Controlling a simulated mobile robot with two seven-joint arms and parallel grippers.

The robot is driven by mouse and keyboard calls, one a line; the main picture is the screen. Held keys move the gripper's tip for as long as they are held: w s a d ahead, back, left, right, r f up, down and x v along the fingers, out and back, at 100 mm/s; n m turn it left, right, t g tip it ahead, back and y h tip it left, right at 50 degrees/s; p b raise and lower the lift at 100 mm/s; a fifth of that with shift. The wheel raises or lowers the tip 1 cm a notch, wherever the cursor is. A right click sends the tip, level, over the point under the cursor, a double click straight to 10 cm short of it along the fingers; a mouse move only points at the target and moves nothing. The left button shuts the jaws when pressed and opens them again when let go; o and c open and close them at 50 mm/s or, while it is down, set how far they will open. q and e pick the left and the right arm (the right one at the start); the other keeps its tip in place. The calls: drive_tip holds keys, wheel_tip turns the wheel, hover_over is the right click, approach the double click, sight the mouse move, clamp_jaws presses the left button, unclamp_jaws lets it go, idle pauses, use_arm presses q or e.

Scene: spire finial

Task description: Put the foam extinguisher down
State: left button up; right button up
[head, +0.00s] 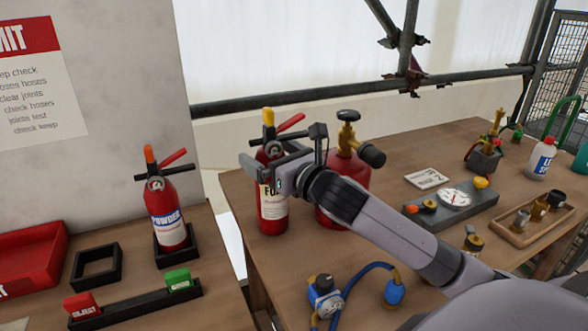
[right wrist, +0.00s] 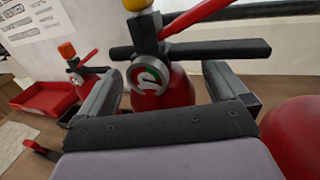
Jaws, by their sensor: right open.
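The foam extinguisher (head: 272,212) is red with a pale label partly hidden by my gripper, a yellow top and a red lever. It stands upright on the right wooden table, near its left end. My right gripper (head: 263,162) is at its upper body, below the valve. In the right wrist view the extinguisher (right wrist: 160,92), with its round gauge, sits between the two open fingers (right wrist: 165,80), with gaps visible on both sides. My left gripper is not in view.
A powder extinguisher (head: 167,215) stands in a black square holder on the left table, beside an empty black holder (head: 97,267) and a red tray (head: 30,262). A red cylinder (head: 352,172) with a brass valve stands close right of the foam extinguisher. A blue-hosed gauge (head: 325,297) lies in front.

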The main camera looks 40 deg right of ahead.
drive_tip(key=s+b, duration=0.1)
drive_tip(key=s, duration=0.9)
drive_tip(key=shift+d, duration=0.1)
idle(0.4)
